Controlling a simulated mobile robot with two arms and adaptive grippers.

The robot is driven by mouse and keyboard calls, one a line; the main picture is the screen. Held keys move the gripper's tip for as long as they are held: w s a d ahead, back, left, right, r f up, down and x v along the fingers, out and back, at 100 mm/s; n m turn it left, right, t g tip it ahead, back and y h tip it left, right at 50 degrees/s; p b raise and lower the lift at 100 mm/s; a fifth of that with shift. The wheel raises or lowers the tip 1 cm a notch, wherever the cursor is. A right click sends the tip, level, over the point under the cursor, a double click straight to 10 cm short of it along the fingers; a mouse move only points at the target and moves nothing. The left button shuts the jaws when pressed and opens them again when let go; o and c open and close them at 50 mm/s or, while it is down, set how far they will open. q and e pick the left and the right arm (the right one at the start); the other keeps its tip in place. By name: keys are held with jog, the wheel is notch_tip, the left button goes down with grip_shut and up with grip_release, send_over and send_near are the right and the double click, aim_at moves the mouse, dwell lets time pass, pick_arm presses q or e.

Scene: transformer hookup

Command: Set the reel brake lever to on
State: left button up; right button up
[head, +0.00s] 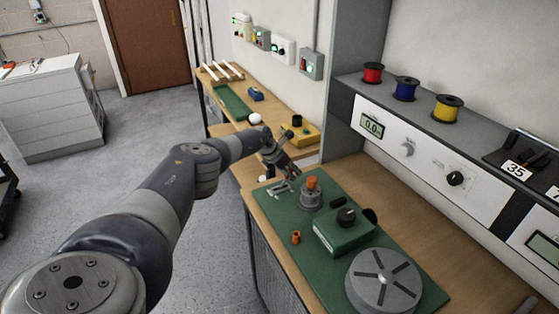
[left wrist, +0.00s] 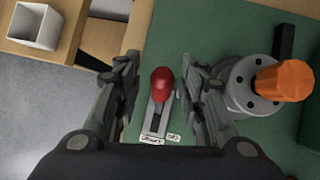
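The reel brake lever has a red knob (left wrist: 162,80) on a grey slotted base (left wrist: 158,118), shown in the left wrist view. Two small white labels sit at the base's near end, too small to read surely. In the head view the base (head: 281,188) shows at the far left of the green mat, with the knob largely hidden by my gripper. My left gripper (head: 287,174) is open above it; in the left wrist view its fingers (left wrist: 161,88) stand either side of the red knob, with gaps on both sides. My right gripper is not in view.
A grey round fixture with an orange cap (left wrist: 285,80) stands close right of the lever. On the green mat (head: 275,210) are a small orange piece (head: 296,237), a green box (head: 342,237) and a grey slotted disc (head: 383,283). A white open box (left wrist: 36,25) lies beyond.

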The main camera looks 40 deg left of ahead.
pick_arm(q)
jog(key=shift+v, duration=1.1)
jog(key=v, duration=0.8)
jog(key=shift+s+r, duration=0.25)
jog(key=shift+s, duration=0.05)
